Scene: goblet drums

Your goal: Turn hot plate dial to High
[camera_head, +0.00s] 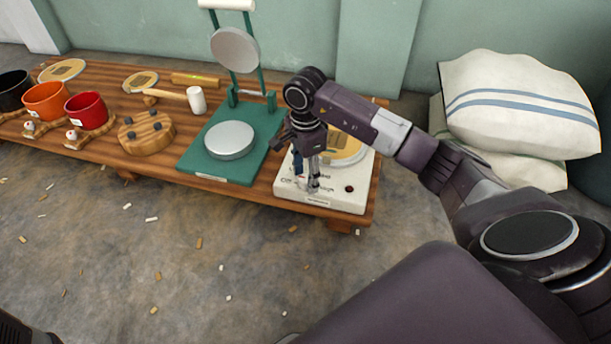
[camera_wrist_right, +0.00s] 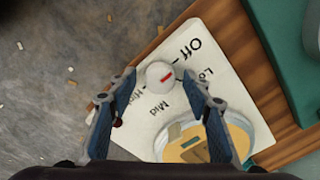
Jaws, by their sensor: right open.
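The hot plate (camera_head: 328,200) is a cream box with a round top, at the right end of the low wooden table. In the right wrist view its dial (camera_wrist_right: 154,71) is a round white knob with a short red mark. The mark lies slanted, right of the knob's middle; I cannot tell exactly which label it points to. Printed labels Off, Low, Mid and a partly hidden High (camera_wrist_right: 150,84) surround it. My right gripper (camera_head: 313,186) is open, pointing down, with its fingers (camera_wrist_right: 162,80) on either side of the dial. Contact is unclear.
A green press-like stand (camera_head: 190,160) with a silver disc is just left of the hot plate. A mallet (camera_head: 197,99), a wooden block (camera_head: 146,137) and coloured pots (camera_head: 86,109) are further left. Cushions (camera_head: 515,110) lie at right. The floor in front is mostly clear, with small chips.

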